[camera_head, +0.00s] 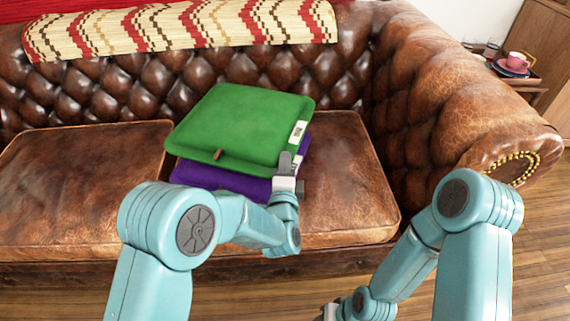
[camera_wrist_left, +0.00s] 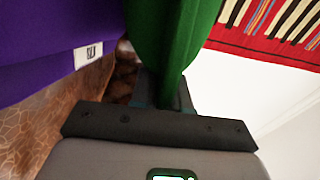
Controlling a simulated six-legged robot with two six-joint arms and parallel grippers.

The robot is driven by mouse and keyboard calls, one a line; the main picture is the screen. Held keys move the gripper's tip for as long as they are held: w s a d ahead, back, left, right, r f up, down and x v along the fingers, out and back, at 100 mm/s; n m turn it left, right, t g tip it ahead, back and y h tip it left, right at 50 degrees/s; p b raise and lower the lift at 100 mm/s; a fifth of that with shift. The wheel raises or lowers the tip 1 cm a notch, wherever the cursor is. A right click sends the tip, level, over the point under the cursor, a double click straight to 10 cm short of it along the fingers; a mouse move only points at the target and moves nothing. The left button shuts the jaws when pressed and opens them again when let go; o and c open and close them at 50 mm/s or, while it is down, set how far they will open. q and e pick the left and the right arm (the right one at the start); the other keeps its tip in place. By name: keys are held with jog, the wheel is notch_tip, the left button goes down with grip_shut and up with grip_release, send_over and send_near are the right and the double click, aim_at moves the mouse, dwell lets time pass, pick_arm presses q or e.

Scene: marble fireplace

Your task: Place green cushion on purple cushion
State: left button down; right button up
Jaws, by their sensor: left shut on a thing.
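The green cushion (camera_head: 240,125) is over the purple cushion (camera_head: 218,181) on the brown leather sofa, covering most of it in the head view. I cannot tell whether they touch. My left gripper (camera_head: 286,170) is shut on the green cushion's near right edge. In the left wrist view the green cushion (camera_wrist_left: 178,45) runs down between the fingers, and the purple cushion (camera_wrist_left: 50,40) with a white label is at the left. My right arm is at the lower right of the head view; its gripper (camera_head: 328,313) is mostly cut off at the bottom edge.
The sofa seat (camera_head: 345,185) is bare to the right and at the left. A patterned blanket (camera_head: 180,28) lies over the backrest. The thick armrest (camera_head: 470,100) stands at the right. A pink cup (camera_head: 516,60) is on a side table beyond it.

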pick_arm(q)
jog(key=c, duration=1.1)
grip_release()
jog(key=shift+f, duration=0.1)
jog(key=shift+s+r+p, duration=0.1)
jog(key=shift+r+p, duration=0.15)
jog(key=shift+p, duration=0.05)
jog(key=s+a+p, duration=0.1)
jog(key=s+p, duration=0.1)
jog(key=s, duration=1)
jog(key=s+a+f+n+g, duration=0.3)
jog(key=a+f+n+g, duration=0.25)
jog(key=f, duration=0.35)
jog(key=s+a+f+n+g, duration=0.2)
jog(key=a+f+n+g, duration=0.3)
jog(key=f, duration=0.5)
jog(key=s+a+f+n+g+h, duration=0.1)
jog(key=s+a+f+n+g, duration=0.25)
jog(key=s+n, duration=0.35)
jog(key=s+a+f+n+g+h, duration=0.15)
jog(key=s+n+g, duration=0.25)
jog(key=s, duration=0.4)
notch_tip(320, 180, up, 28)
jog(key=p, duration=2.8)
jog(key=shift+s+y, duration=0.15)
jog(key=shift+y, duration=0.2)
